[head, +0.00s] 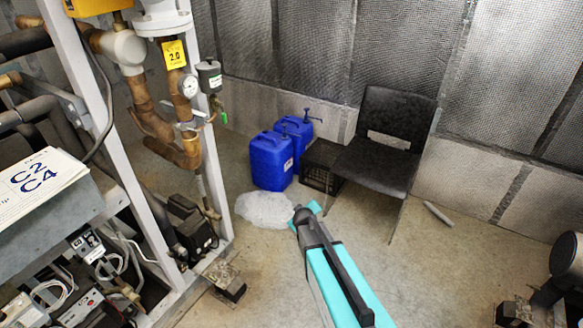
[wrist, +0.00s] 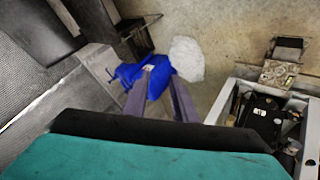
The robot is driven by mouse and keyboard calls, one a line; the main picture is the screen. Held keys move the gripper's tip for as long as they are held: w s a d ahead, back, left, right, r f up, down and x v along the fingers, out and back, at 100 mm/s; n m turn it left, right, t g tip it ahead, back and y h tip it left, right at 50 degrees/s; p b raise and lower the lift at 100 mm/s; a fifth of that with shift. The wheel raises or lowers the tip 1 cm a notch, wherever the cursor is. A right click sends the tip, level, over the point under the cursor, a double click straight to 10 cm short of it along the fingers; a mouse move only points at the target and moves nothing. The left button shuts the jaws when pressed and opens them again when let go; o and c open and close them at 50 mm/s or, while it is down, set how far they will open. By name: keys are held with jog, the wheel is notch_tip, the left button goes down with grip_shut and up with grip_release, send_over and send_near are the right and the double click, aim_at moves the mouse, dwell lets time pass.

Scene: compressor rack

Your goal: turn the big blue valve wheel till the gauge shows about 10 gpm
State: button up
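No big blue valve wheel shows in either view. A small round dial gauge (head: 189,86) sits on the brown pipe at the upper left in the head view. Its scale and needle are too small to read, and I cannot tell whether it is in gpm. My gripper (wrist: 158,77) shows in the wrist view as two greyish fingers with a gap between them. It looks open and empty, with a blue jug and floor behind it. In the head view my teal and black arm reaches toward the blue jugs, and its fingers cannot be made out there.
The compressor rack (head: 107,125) with pipes fills the left side. Blue jugs (head: 271,160), a black crate (head: 318,166) and a black chair (head: 384,145) stand by the back wall. A clear plastic bag (head: 264,210) lies on the floor. Floor to the right of my arm is mostly clear.

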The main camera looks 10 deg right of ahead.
jog(key=s+f+m+g+b, duration=0.15)
jog(key=s+f+g, duration=0.35)
jog(key=s+f, duration=0.9)
jog(key=s+a+f+m+g+y, duration=0.1)
jog(key=s+f+g, duration=0.1)
jog(key=s, duration=1)
jog(key=s+a+f+m+g+b, duration=0.1)
jog(key=s+a+f+m+g, duration=0.1)
jog(key=s, duration=1)
jog(key=s+a+f+m+g+y+b, duration=0.1)
jog(key=s+f+g, duration=0.3)
jog(key=s, duration=0.8)
jog(key=shift+s+a+g+y, duration=0.2)
jog(key=shift+a+g+y, duration=0.1)
jog(key=shift+g, duration=0.6)
jog(key=shift+a, duration=0.1)
